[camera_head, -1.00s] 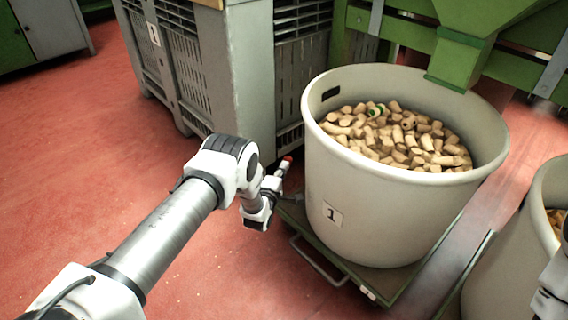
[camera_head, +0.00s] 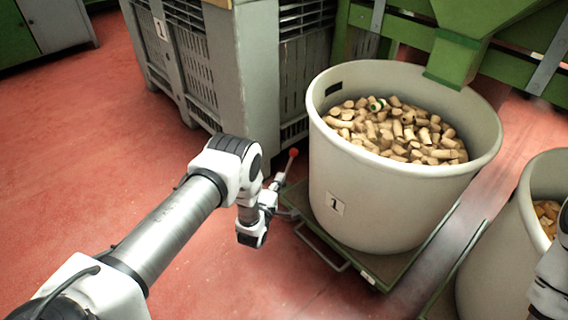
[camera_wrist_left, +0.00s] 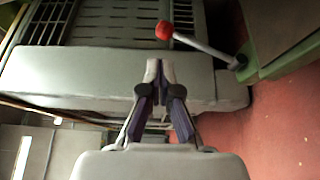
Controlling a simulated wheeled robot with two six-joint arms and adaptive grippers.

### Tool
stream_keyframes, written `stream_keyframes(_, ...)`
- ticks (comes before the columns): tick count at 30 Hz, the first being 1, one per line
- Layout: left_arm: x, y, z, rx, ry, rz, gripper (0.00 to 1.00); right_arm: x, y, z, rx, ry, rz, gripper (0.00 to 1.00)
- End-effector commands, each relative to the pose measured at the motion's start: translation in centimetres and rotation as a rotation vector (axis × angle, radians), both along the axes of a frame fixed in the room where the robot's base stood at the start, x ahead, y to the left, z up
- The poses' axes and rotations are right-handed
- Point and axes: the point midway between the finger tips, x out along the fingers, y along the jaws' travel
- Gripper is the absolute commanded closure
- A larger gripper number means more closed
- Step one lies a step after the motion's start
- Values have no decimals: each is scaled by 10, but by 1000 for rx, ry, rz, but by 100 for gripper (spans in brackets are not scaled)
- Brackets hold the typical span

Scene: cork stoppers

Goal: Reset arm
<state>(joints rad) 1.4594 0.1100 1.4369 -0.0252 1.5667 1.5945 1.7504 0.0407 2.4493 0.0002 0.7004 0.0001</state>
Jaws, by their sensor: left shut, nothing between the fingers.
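My left gripper (camera_head: 276,184) is shut and empty beside the large grey tub, low over the floor. The left wrist view shows its two fingers (camera_wrist_left: 160,70) together at the tips, with nothing between them. Near it a thin lever with a red knob (camera_head: 294,152) rises from the green cart (camera_head: 380,272). In the left wrist view the red knob (camera_wrist_left: 164,30) is beyond the fingertips, apart from them. Only white and black parts of my right arm show at the right edge; its gripper is out of view.
The grey tub (camera_head: 400,205) marked 1 holds many corks (camera_head: 395,128) and stands on the green cart. A grey crate (camera_head: 170,60) is behind the gripper. A second tub (camera_head: 490,275) with corks is at the right. Red floor (camera_head: 70,150) at the left is clear.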

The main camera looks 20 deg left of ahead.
Motion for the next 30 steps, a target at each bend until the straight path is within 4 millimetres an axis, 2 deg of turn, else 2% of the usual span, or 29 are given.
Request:
stream_keyframes(1, -10, -1, 7, 0, 2, 0, 100, 0, 0, 12, 0, 1, 1, 60)
stream_keyframes(6, -30, -2, 4, 0, 0, 0, 100, -1, 0, 18, 0, 2, 1, 60)
stream_keyframes(14, -30, -3, 6, 0, -6, 0, 100, -1, 0, 17, 0, 2, 1, 60)
stream_keyframes(17, -19, -5, 28, 0, -34, -3, 100, -1, 0, 22, 0, 2, 1, 60)
stream_keyframes(19, -10, -10, 57, -5, -52, -11, 100, -1, 0, 30, 0, 2, 1, 60)
stream_keyframes(20, -14, -15, 69, -10, -31, -15, 100, -1, 0, 35, 0, 2, 1, 60)
stream_keyframes(23, -47, -29, 61, 41, 179, -32, 100, 0, 0, 42, 0, 1, 1, 60)
stream_keyframes(25, -85, -38, 47, 169, 388, -71, 100, 0, 0, 47, 0, 1, 1, 60)
stream_keyframes(29, -177, -50, 18, 456, 774, -242, 100, 0, 0, 52, 0, 1, 1, 60)
stream_keyframes(30, -207, -53, 12, 540, 876, -315, 100, 0, 0, 52, 0, 1, 1, 60)
